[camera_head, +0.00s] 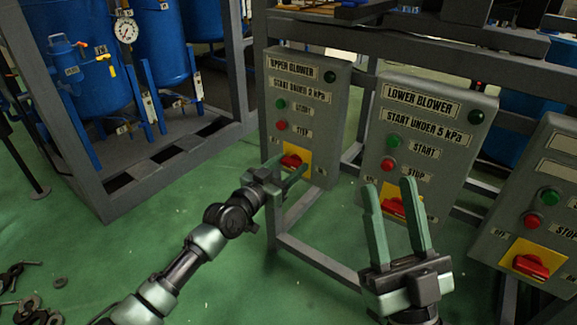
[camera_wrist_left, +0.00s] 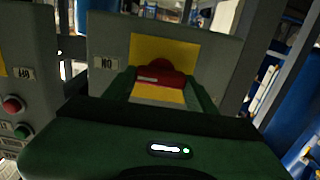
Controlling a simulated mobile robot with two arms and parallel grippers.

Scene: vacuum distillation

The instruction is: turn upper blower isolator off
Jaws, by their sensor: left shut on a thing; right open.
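The upper blower box (camera_head: 340,110) is a grey panel with a green start button, a red stop button and a red rotary isolator knob (camera_head: 291,160) on a yellow plate. My left gripper (camera_head: 284,170) is at that knob, shut on it. In the left wrist view the red knob (camera_wrist_left: 160,76) sits between the green fingers, in front of the yellow plate (camera_wrist_left: 165,48). The gripper hides part of the knob and plate. My right gripper (camera_head: 390,188) is open and empty, in front of the lower blower box (camera_head: 450,130).
The lower blower box has its own red knob (camera_head: 397,206), close behind my right fingers. A third grey box (camera_head: 545,150) with a red knob (camera_head: 531,266) stands at the right. Blue tanks (camera_head: 75,60) stand in a grey frame at the left. Green floor is open at lower left, with scattered metal parts (camera_head: 25,290).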

